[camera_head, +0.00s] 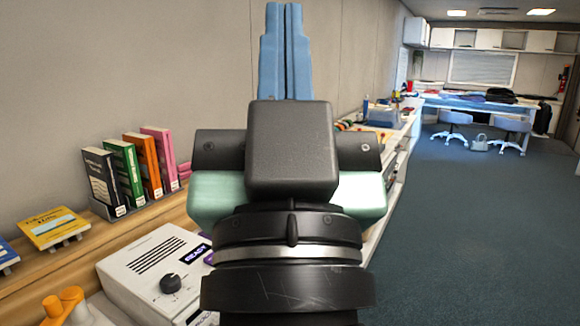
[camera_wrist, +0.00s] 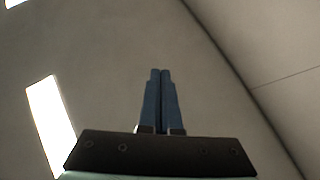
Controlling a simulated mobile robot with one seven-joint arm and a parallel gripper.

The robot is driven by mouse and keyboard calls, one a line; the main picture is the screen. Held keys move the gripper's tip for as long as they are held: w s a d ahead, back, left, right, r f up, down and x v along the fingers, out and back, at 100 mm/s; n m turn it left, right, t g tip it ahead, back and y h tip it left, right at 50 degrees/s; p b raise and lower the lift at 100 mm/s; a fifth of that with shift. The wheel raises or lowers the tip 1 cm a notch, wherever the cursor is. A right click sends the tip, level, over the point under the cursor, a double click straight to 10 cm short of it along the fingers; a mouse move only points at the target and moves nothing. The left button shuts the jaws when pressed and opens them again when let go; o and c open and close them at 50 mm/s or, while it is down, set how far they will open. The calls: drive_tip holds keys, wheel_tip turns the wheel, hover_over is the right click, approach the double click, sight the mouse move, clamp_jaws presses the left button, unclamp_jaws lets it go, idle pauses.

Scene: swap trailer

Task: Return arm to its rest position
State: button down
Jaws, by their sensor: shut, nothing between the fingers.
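My gripper (camera_head: 284,15) stands upright in the middle of the head view, its blue fingers pointing up in front of the beige wall. The fingers lie together with nothing between them. In the wrist view the gripper (camera_wrist: 160,72) also shows two blue fingers side by side and empty, against the ceiling and bright light panels. My arm's dark wrist hides the middle of the counter in the head view.
A wooden counter (camera_head: 150,215) along the left wall carries several upright books (camera_head: 128,172), a yellow book (camera_head: 52,227) and a white device (camera_head: 155,272) with a knob. Open floor (camera_head: 470,230) lies to the right. A far desk (camera_head: 470,103) has chairs.

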wheel_tip(320, 180, up, 16)
drive_tip(key=s+h+p, duration=0.1)
drive_tip(key=p, duration=1.2)
drive_tip(key=shift+s+d+f+t+p, duration=0.15)
drive_tip(key=shift+s+f+t+p, duration=0.15)
drive_tip(key=shift+s+p, duration=0.1)
drive_tip(key=shift+w+d, duration=0.1)
